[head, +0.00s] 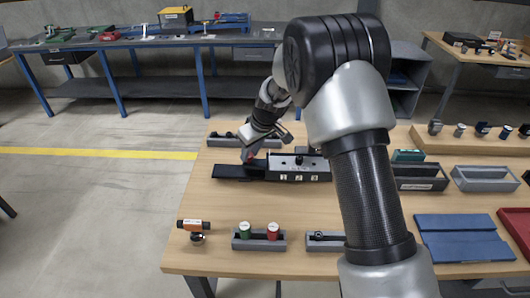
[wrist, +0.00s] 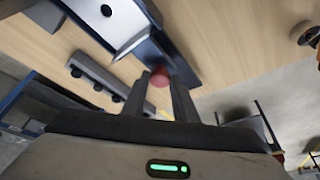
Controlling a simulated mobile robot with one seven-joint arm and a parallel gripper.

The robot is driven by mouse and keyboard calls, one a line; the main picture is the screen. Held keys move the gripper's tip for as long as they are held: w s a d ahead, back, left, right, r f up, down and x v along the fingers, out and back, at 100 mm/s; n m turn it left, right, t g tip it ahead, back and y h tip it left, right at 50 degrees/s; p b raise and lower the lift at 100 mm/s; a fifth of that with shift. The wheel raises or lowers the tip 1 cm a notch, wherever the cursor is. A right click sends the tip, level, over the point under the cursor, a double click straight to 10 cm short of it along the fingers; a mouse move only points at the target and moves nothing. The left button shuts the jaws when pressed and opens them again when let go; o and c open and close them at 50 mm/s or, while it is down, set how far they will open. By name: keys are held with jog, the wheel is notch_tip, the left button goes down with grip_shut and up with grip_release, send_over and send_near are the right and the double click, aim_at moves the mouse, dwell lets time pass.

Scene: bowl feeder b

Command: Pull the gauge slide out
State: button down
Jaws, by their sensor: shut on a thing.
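The gauge (head: 298,174) is a dark box with white numbered labels on its front, on the wooden table. A flat black strip (head: 228,172) extends to its left; I cannot tell whether this is the slide itself or a base under it. A red knob (wrist: 159,78) sits between the fingertips of my gripper (wrist: 164,88) in the wrist view. My gripper (head: 249,157) is shut on this knob, at the left end of the box. The fingers partly hide the knob in the head view, and my arm covers the box's right end.
A grey rack (wrist: 97,77) with dark round pieces lies behind the gauge. In front are an orange-and-black tool (head: 194,228), a tray (head: 258,240) with green and red caps, and a blue panel (head: 463,238). The table left of the strip is clear.

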jog(key=a, duration=1.8)
jog(key=shift+a, duration=0.4)
jog(key=shift+r, duration=0.1)
jog(key=c, duration=1.4)
grip_release()
jog(key=shift+a, duration=0.15)
jog(key=shift+c, duration=0.2)
jog(key=v, duration=1.7)
jog(key=shift+r+b, duration=0.15)
jog(key=shift+b, duration=0.3)
